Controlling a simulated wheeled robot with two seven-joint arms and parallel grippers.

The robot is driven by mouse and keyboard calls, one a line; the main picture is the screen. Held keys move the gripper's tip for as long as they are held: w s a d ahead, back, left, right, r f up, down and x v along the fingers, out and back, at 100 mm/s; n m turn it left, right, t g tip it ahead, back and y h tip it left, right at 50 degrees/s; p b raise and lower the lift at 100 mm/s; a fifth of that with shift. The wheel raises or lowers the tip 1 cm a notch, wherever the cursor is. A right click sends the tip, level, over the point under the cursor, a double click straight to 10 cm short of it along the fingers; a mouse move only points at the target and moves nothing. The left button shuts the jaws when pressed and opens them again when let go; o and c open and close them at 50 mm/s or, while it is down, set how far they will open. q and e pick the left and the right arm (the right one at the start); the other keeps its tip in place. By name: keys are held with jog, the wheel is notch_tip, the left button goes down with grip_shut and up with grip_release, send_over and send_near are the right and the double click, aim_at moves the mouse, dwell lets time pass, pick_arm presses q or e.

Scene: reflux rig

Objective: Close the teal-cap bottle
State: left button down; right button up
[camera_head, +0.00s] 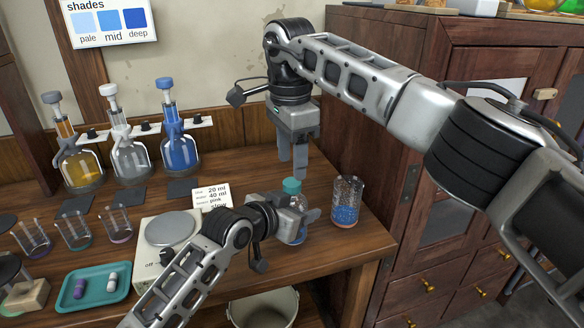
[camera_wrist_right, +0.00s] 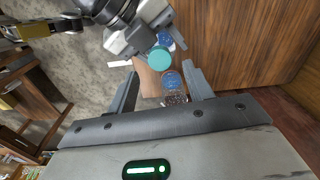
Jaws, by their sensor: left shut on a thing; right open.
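The bottle (camera_head: 298,203) is clear with blue contents and stands upright near the table's front edge. Its teal cap (camera_head: 292,186) sits at its top; I cannot tell how tight it is. The cap also shows in the right wrist view (camera_wrist_right: 159,59). My left gripper (camera_head: 306,216) is shut around the bottle's body and hides part of it. My right gripper (camera_head: 292,174) points down just above the cap, open and empty. In the right wrist view, its fingers (camera_wrist_right: 160,74) are spread on either side of the cap's line.
A beaker of blue granules (camera_head: 346,203) stands close right of the bottle. A scale (camera_head: 168,230), a note card (camera_head: 211,197) and a teal tray (camera_head: 94,287) lie to the left. Stoppered flasks (camera_head: 181,150) stand at the back. A bin (camera_head: 263,307) is below the edge.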

aim_at(292, 182)
jog(key=shift+c, duration=0.3)
jog(key=shift+r+n, duration=1.7)
jog(key=shift+r, duration=0.1)
jog(key=shift+d+f, duration=0.1)
jog(key=shift+f, duration=3.95)
